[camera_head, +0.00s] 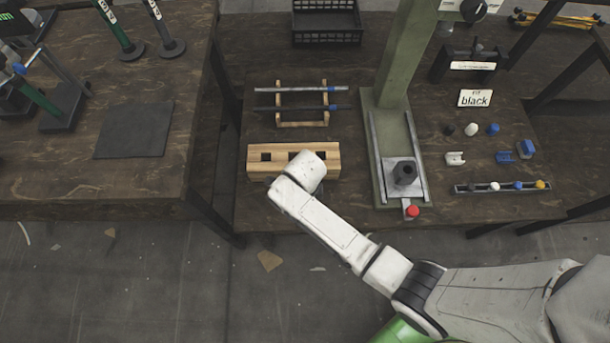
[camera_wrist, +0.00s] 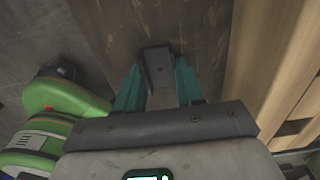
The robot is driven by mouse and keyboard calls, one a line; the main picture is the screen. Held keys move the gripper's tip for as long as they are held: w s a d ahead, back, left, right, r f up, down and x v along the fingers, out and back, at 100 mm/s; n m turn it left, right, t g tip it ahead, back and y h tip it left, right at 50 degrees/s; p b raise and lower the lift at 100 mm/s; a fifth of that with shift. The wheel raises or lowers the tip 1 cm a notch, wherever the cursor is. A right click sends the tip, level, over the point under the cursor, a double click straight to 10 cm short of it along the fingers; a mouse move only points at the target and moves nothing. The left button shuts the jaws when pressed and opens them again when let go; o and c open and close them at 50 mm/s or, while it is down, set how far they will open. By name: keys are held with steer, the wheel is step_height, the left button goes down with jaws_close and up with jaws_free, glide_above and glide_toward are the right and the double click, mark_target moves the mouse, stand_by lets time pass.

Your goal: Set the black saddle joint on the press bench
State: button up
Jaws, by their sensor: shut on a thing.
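My gripper (camera_wrist: 160,88) shows in the wrist view with its teal fingers shut on a dark piece (camera_wrist: 157,60), which looks like the black saddle joint. The piece sticks out past the fingertips, above the bench near its front edge. In the head view my arm hides the gripper and the piece. The press bench (camera_head: 350,190) is the dark wooden table in the middle. My wrist is over the light wooden block (camera_head: 257,168), which has square holes; its side also shows in the wrist view (camera_wrist: 265,65).
The green press (camera_head: 393,60) stands right of the block, with a black anvil (camera_head: 405,173) and red button (camera_head: 413,211). A "FIT black" card (camera_head: 475,98), a white saddle joint (camera_head: 455,158) and a blue one (camera_head: 505,157) lie farther right. A rod rack (camera_head: 301,123) stands behind the block.

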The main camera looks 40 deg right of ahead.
steer(key=o, duration=1)
steer(key=shift+f, duration=0.1)
step_height(320, 180, up, 12)
steer(key=shift+r+p, duration=0.15)
steer(key=shift+p, duration=1.1)
steer(key=shift+s+d+r+n+t, duration=0.15)
steer(key=shift+s+d+r+n, duration=1.2)
steer(key=shift+s+n, duration=2.05)
steer(key=shift+s+d+r+n+t, duration=0.2)
steer(key=shift+s+d+r+n, duration=1.4)
steer(key=shift+n, duration=3.25)
steer(key=shift+s+d+r+n+t, duration=0.15)
steer(key=shift+s+d+r+n, duration=0.9)
steer(key=shift+s+n, duration=2.5)
